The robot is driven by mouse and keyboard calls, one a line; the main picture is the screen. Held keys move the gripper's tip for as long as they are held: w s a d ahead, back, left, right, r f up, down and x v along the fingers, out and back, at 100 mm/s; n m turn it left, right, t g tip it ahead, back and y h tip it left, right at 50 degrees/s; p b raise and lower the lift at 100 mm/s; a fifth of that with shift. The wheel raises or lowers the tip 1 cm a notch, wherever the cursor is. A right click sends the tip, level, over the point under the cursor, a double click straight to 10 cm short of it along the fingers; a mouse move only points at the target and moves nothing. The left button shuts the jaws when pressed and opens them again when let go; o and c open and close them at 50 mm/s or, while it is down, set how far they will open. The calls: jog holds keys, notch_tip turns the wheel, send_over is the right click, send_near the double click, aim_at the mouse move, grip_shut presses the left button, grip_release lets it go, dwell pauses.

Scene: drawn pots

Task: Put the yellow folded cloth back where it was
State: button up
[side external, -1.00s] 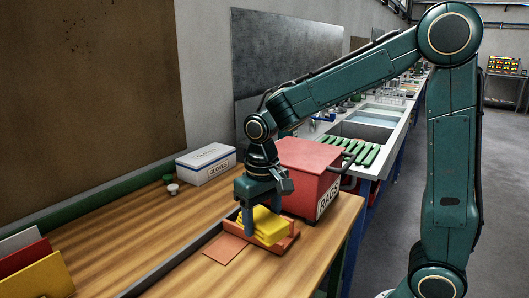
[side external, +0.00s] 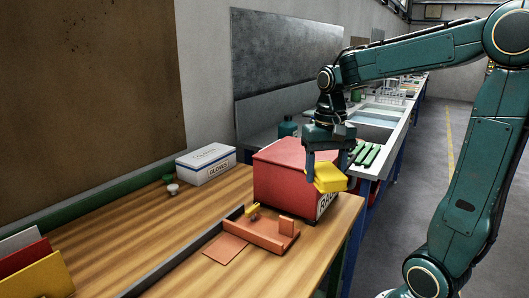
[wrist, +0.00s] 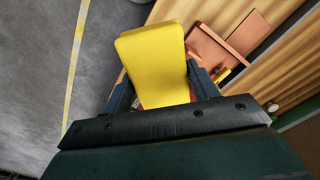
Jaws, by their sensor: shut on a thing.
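The yellow folded cloth (side external: 329,178) is held between the fingers of my gripper (side external: 325,166), in the air in front of the red RAGS bin (side external: 285,181) in the side view. The cloth (wrist: 156,60) also fills the middle of the wrist view, between my gripper's fingers (wrist: 160,85). The orange-red tray (side external: 262,238) lies on the wooden bench to the lower left of the cloth. It holds a small yellow piece at its back and a small upright block at its right. The tray also shows in the wrist view (wrist: 212,50).
A white gloves box (side external: 206,164) stands on the wooden bench (side external: 150,235) near the wall. A flat orange-red square (side external: 226,249) lies beside the tray. Green bars (side external: 368,154) lie on the bench beyond the bin. The floor at the right is clear.

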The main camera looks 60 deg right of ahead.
send_over(318, 249)
notch_tip(318, 249, down, 16)
jog(key=shift+w+f, duration=0.1)
dwell(0.7)
jog(key=shift+f, duration=1.9)
jog(key=shift+f, duration=0.15)
jog(key=o, duration=0.9)
jog(key=shift+o, duration=0.2)
jog(key=shift+r, duration=0.2)
notch_tip(318, 249, up, 12)
